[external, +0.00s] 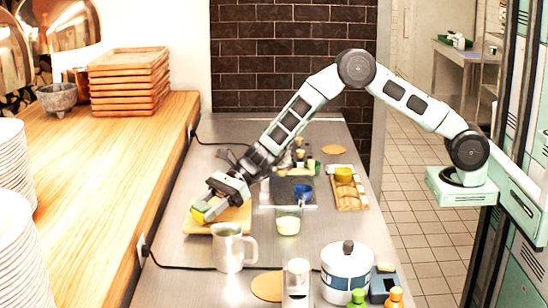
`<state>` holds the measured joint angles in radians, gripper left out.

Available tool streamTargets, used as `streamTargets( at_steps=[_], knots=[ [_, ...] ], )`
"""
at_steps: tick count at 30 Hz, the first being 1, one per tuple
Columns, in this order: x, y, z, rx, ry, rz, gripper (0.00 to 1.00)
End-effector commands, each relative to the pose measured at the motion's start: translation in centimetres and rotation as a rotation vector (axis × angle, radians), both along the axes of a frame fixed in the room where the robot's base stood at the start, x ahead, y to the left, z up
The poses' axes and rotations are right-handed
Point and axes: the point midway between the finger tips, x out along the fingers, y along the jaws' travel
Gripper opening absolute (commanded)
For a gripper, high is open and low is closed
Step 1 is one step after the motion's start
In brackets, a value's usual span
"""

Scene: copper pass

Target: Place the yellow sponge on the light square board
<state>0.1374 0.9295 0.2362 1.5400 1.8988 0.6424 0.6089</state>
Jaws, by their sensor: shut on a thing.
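The yellow sponge (197,215) is at the left of the steel counter, held in my gripper (207,210). My gripper points down and left and is shut on the sponge, hiding part of it. The light square board (239,215) lies flat on the counter beneath and to the right of the sponge. The sponge shows at the board's left side. I cannot tell whether it touches the board or hangs just above it.
A metal pitcher (229,249) stands just in front of the board. A glass (288,221) and a blue cup (303,192) stand to its right. A white pot (346,268) is at the front right. A wooden ledge (110,180) runs along the left.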

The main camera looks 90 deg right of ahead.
Motion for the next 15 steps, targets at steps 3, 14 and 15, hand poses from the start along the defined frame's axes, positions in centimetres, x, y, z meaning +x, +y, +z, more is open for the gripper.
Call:
streamTargets(
  at_steps=[3, 14, 15],
  knots=[
    [0.01, -0.04, -1.07, -0.001, 0.0, -0.001, 0.2],
    [0.02, -0.04, -1.51, -0.001, -0.001, -0.001, 0.2],
    [0.01, -0.03, -1.36, -0.001, -0.001, -0.001, 0.5]
  ],
)
